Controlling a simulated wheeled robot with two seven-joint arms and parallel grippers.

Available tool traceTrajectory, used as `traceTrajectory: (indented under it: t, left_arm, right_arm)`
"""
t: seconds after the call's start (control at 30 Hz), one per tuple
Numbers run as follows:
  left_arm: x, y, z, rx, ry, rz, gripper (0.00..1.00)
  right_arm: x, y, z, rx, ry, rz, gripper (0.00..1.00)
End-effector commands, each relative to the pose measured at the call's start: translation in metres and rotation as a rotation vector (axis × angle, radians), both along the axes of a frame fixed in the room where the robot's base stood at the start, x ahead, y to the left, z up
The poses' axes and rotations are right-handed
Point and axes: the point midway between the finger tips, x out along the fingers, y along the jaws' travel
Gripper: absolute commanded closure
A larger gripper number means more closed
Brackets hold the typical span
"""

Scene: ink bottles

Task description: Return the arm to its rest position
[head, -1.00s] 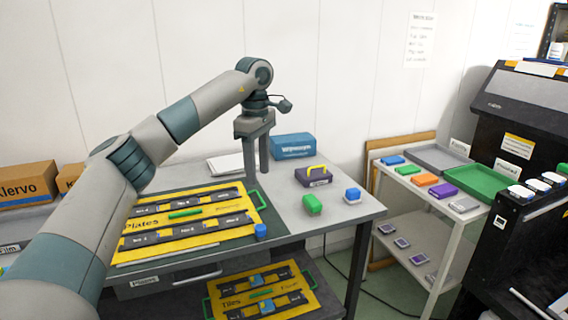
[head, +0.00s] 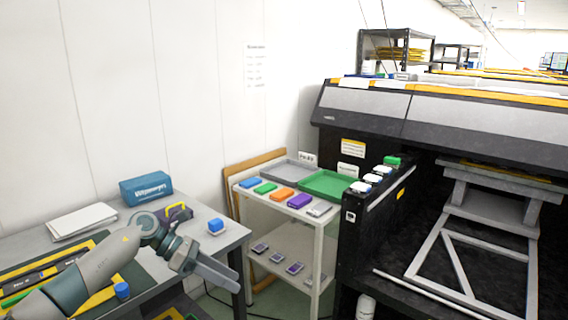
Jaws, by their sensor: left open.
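My left arm comes in from the lower left, low over the table. Its gripper (head: 222,274) points to the lower right, over the table's front right edge. Its fingers are seen nearly edge-on, with nothing visible between them. A blue-capped bottle (head: 215,226) stands on the table just behind the gripper, apart from it. Another blue block (head: 122,290) stands by the yellow tray, in front of my forearm. My right gripper is out of view.
A blue box (head: 146,188) and a purple, yellow-handled case (head: 178,212) stand on the table (head: 110,228). Right of it is a white shelf cart (head: 318,222) with colored cartridges and a green tray (head: 326,184). A large black printer (head: 420,125) with several bottles on its ledge fills the right.

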Motion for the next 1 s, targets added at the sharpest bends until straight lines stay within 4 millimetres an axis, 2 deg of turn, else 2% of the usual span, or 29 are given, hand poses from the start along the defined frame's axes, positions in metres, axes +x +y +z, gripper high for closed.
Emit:
traceTrajectory:
  t: [0.03, 0.1, 0.2, 0.3, 0.4, 0.57, 0.73, 0.87, 1.0]
  left_arm:
    - [-0.004, -0.019, -0.012, -0.082, 0.053, 0.042, 0.55]
    - [-0.005, -0.039, -0.022, -0.200, 0.128, 0.116, 0.55]
    - [-0.004, -0.062, -0.035, -0.364, 0.247, 0.232, 0.55]
    - [-0.002, -0.076, -0.051, -0.519, 0.382, 0.361, 0.55]
    - [0.002, -0.081, -0.072, -0.665, 0.527, 0.502, 0.55]
    - [0.004, -0.073, -0.119, -0.879, 0.781, 0.752, 0.55]
    - [-0.007, -0.048, -0.194, -1.077, 1.067, 1.050, 0.55]
    - [-0.032, -0.022, -0.265, -1.205, 1.289, 1.300, 0.55]
    - [-0.075, 0.002, -0.339, -1.305, 1.494, 1.553, 0.55]
  right_arm:
    - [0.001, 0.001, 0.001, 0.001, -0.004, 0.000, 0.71]
    - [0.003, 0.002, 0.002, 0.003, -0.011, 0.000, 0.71]
    - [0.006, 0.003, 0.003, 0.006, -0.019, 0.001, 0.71]
    - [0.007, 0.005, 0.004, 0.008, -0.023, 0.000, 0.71]
    - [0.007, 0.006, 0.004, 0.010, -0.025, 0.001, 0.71]
    - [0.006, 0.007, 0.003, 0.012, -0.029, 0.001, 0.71]
    - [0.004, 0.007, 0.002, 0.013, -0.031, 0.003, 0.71]
    - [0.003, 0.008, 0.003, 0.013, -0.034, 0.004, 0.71]
    - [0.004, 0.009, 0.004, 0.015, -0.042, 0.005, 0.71]
